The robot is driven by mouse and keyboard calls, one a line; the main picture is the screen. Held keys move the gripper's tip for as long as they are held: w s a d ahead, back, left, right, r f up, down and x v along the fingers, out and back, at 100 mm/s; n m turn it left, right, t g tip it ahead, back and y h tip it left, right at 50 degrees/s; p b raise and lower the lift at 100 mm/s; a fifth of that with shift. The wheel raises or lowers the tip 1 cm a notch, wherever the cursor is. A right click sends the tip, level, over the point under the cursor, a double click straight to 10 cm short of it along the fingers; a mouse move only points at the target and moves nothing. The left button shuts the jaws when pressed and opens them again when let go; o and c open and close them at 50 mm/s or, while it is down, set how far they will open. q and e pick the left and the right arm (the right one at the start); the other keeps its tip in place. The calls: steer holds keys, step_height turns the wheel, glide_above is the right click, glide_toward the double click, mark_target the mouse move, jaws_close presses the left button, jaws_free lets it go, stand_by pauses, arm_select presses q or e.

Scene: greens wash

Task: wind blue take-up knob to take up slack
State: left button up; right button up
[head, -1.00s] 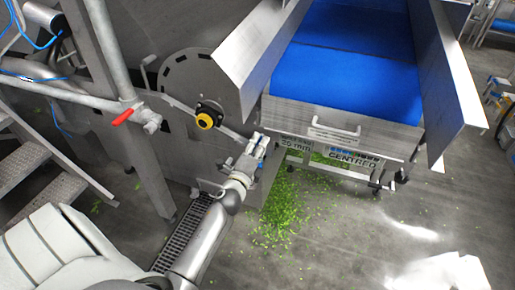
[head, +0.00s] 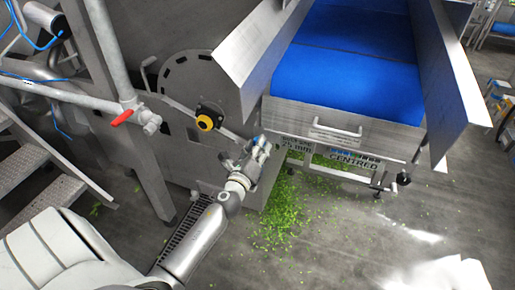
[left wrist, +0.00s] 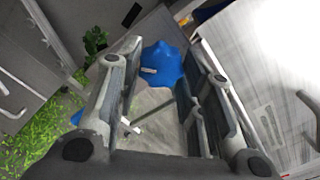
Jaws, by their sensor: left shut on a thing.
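The blue take-up knob (left wrist: 165,66) is a lobed knob and shows in the left wrist view between the tips of my left gripper (left wrist: 166,82). The fingers are on either side of it, and my left gripper is shut on it. In the head view my left gripper (head: 257,152) is at the left front corner of the conveyor, and the knob is largely hidden by the fingers. The blue belt (head: 335,75) lies between sloping metal side plates. My right gripper is not in view.
A yellow-and-black knob (head: 205,122) is on the machine left of my gripper. A red-handled valve (head: 122,118) is further left, by metal steps (head: 35,170). Chopped greens (head: 285,212) lie on the floor below the conveyor. A "CENTRED" sign (head: 352,166) hangs under its front.

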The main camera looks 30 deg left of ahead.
arm_select(q)
steer(key=shift+f, duration=0.1)
stand_by(0.3)
steer(key=o, duration=1)
steer(key=v, duration=1.2)
